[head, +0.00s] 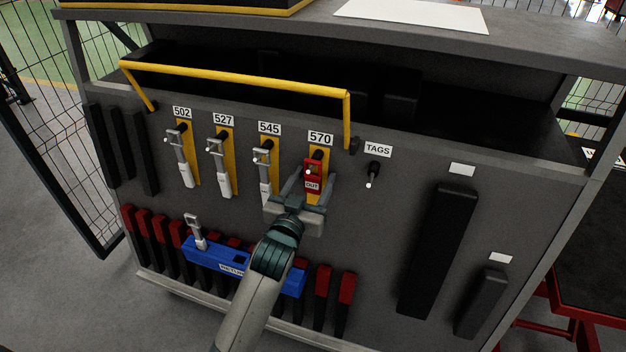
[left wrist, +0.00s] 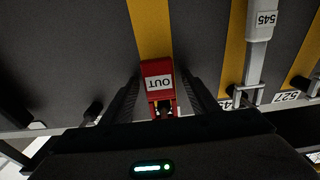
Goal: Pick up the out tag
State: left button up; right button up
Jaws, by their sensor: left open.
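The out tag (head: 312,178) is red with a white OUT label and hangs from the peg under the 570 label (head: 320,138), in front of a yellow strip. My left gripper (head: 308,190) is at the tag, with its fingers on either side of it. In the left wrist view the out tag (left wrist: 159,85) sits between the two open fingers (left wrist: 160,92), upside down in the picture. Small dark gaps seem to show beside it; I cannot tell whether a finger touches it. My right gripper is not in view.
Grey tools hang under labels 502 (head: 182,112), 527 (head: 223,121) and 545 (head: 269,129), left of the tag. An empty-looking peg (head: 372,172) is under the TAGS label (head: 378,150). A blue return bin (head: 212,258) is below. A yellow rail (head: 235,76) runs above.

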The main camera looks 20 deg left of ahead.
pick_arm(q)
jog(key=c, duration=1.1)
jog(key=shift+r, duration=0.1)
